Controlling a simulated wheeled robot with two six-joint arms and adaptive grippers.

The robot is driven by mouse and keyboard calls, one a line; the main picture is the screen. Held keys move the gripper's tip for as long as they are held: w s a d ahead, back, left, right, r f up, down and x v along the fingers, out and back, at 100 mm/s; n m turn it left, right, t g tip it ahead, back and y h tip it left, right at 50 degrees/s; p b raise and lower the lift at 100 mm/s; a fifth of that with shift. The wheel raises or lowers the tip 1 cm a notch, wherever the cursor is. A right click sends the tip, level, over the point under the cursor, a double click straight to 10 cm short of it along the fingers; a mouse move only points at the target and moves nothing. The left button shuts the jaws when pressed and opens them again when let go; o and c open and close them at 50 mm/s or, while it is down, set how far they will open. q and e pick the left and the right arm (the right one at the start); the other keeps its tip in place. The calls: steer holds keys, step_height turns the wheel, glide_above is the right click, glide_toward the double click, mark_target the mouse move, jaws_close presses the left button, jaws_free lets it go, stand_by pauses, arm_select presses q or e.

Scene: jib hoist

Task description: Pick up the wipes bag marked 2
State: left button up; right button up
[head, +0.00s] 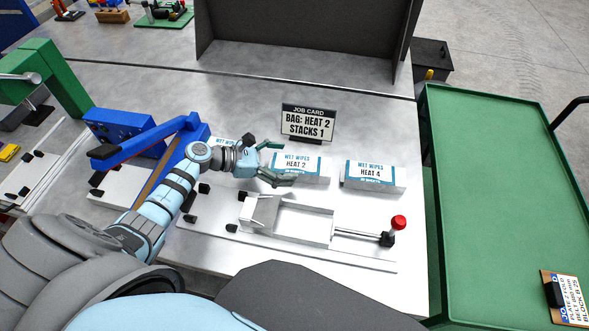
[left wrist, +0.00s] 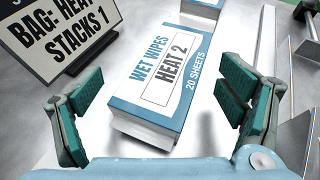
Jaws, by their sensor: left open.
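The wipes bag marked HEAT 2 (head: 301,166) lies on the grey bench below the job card, white with a blue band. In the left wrist view the same bag (left wrist: 165,75) lies ahead of and partly between the fingers, label up, apart from both. My left gripper (head: 274,163) is open and empty at the bag's left end; it also shows in the left wrist view (left wrist: 158,115). A bag marked HEAT 4 (head: 371,175) lies to the right. Another wet wipes bag (head: 226,141) is mostly hidden behind my left gripper. My right gripper is not in view.
The job card (head: 307,123) reading "BAG: HEAT 2, STACKS 1" stands behind the bag. A metal tray fixture (head: 303,222) with a red-knobbed lever (head: 398,223) lies in front. A blue press (head: 150,140) stands left; a green cart (head: 505,180) stands right.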

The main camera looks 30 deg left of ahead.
arm_select(q)
steer(key=shift+x, duration=0.9)
steer(key=shift+s+r, duration=0.1)
steer(key=shift+s, duration=0.05)
steer(key=shift+c, duration=0.4)
steer(key=c, duration=1.4)
steer(key=shift+r, duration=0.1)
